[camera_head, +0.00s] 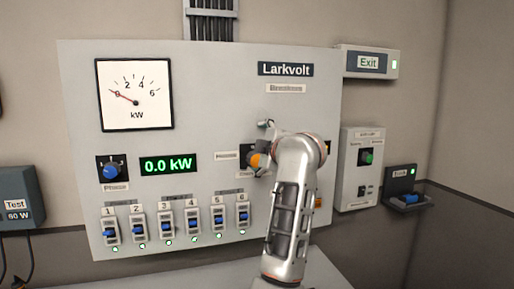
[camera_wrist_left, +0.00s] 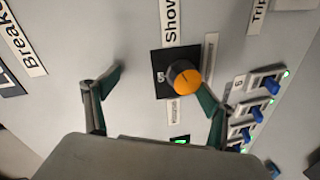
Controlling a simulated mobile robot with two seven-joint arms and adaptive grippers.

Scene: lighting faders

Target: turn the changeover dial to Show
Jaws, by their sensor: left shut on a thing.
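The changeover dial (camera_head: 257,161) is a dark round knob with an orange face, on the right part of the grey panel, partly hidden by my arm in the head view. In the left wrist view the dial (camera_wrist_left: 187,80) sits on a black plate, with a "Show" label (camera_wrist_left: 171,20) above it. My left gripper (camera_head: 259,146) is at the dial. In the wrist view its fingers (camera_wrist_left: 159,84) stand on either side, the right one close against the knob; the contact is not clear. Which mark the dial points to is too small to read. My right gripper is not in view.
The panel (camera_head: 220,90) carries a kW gauge (camera_head: 135,95), a blue-knob dial (camera_head: 111,171), a green 0.0 kW display (camera_head: 168,164) and a row of blue switches (camera_head: 164,229) below. A smaller box (camera_head: 360,185) with a green knob hangs to the right.

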